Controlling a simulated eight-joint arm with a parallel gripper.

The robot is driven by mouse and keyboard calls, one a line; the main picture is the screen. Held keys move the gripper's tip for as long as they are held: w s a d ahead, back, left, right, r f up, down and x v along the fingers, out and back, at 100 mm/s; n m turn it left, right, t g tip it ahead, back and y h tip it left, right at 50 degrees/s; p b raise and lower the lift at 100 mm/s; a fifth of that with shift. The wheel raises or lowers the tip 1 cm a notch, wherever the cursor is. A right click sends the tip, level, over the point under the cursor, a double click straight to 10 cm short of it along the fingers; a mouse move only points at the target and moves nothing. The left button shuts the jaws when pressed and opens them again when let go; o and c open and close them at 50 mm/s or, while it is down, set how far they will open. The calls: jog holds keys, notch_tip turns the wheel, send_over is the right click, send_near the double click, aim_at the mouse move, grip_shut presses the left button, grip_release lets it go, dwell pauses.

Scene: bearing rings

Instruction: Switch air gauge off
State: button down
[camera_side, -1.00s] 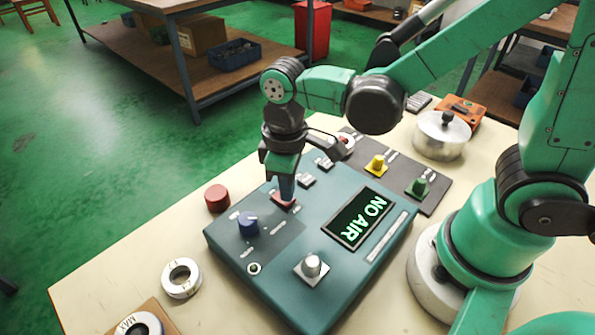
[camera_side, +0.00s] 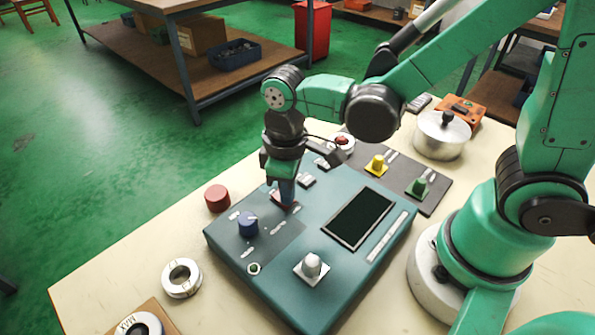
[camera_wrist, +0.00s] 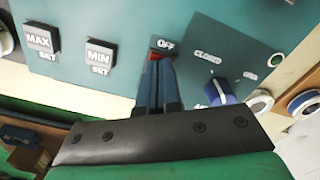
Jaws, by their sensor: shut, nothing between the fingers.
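The air gauge is a teal box (camera_side: 345,278) on the table, with a dark, blank display (camera_side: 359,218). My gripper (camera_side: 287,203) is shut and empty, pointing down with its tips at the red switch on the panel. In the wrist view the fingertips (camera_wrist: 160,62) are together over the red switch (camera_wrist: 154,55), beside the label OFF, and hide most of it. A blue knob (camera_side: 248,224) sits on the dark panel area to the left; it also shows in the wrist view (camera_wrist: 220,90).
A red cylinder (camera_side: 217,198) and a metal ring (camera_side: 182,278) lie left of the box.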

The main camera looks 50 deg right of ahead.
jog(key=shift+r, duration=3.5)
jog(key=d+r+m+t, duration=0.2)
jog(key=d+m+t, duration=0.4)
jog(key=d+t, duration=0.1)
jog(key=shift+d, duration=0.75)
jog(key=shift+w, duration=0.1)
